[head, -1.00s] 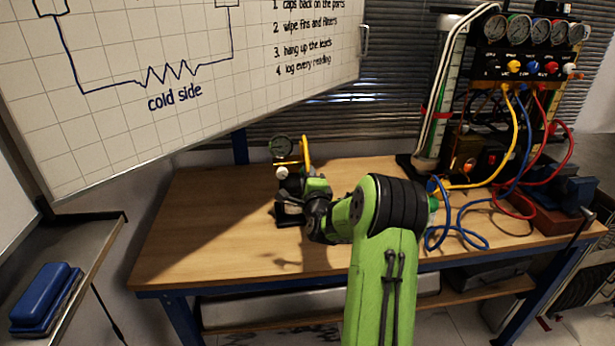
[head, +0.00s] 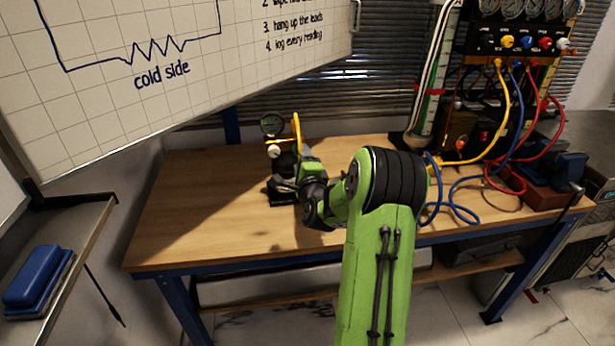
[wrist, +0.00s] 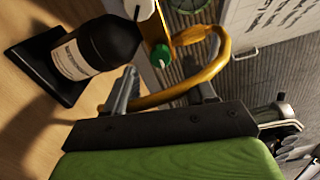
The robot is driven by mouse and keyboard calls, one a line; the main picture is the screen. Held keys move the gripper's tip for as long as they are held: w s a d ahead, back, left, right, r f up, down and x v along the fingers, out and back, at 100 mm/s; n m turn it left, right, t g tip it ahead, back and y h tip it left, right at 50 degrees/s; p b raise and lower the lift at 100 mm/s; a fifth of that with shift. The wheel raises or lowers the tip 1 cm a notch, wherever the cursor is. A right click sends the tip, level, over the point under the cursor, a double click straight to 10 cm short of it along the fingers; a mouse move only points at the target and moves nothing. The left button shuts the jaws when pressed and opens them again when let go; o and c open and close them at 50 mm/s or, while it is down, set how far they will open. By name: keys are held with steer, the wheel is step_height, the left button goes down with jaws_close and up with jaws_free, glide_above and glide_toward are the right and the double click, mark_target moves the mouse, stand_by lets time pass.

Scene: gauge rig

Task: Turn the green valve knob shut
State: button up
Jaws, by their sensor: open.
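The green valve knob (wrist: 161,56) shows in the wrist view, on a brass fitting beside a dark bottle (wrist: 95,48) with a pale label. My gripper (wrist: 163,78) is open and empty, with one finger to each side of the knob in the picture. The knob appears just beyond the fingertips; I see no contact. A yellow hose (wrist: 222,58) curves around the right of the knob and passes across the space between the fingers. In the head view my gripper (head: 287,184) is at the rig, and I cannot make out the green knob there.
A round gauge (head: 272,125) and a white knob (head: 273,151) sit on the rig. The wooden bench (head: 195,200) is clear to its left. A gauge panel (head: 520,40) with coloured hoses stands at the right. A whiteboard (head: 120,90) hangs in front at the left.

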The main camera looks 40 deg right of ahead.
steer(key=b+v, duration=0.5)
steer(key=v, duration=0.8)
steer(key=shift+b, duration=0.3)
